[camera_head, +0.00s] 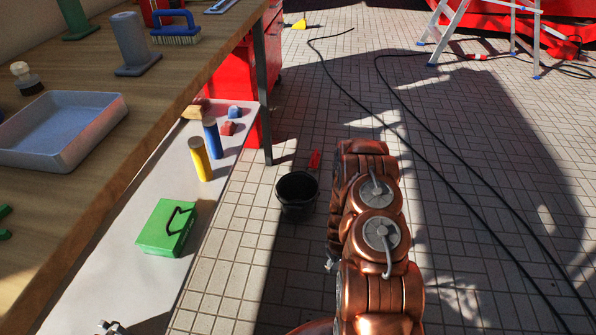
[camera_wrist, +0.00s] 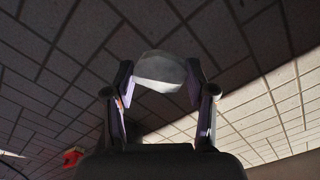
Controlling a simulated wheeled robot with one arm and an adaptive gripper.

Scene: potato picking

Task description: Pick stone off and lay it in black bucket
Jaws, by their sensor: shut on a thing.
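A pale grey stone (camera_wrist: 160,72) sits between the two fingertips of my gripper (camera_wrist: 159,80) in the wrist view. My gripper is shut on it, with tiled floor behind it. In the head view my copper arm hides the gripper and the stone. The black bucket (camera_head: 297,196) stands upright on the tiled floor, just left of my arm and right of the low white bench. I cannot see anything inside its dark interior.
The wooden table (camera_head: 150,95) bears a grey tray (camera_head: 108,128). The low white bench (camera_head: 112,215) holds a green box (camera_head: 165,228), a yellow cylinder (camera_head: 200,158) and a blue one (camera_head: 212,138). Black cables (camera_head: 470,180) cross the floor right of my arm. A ladder (camera_head: 450,22) stands farther back.

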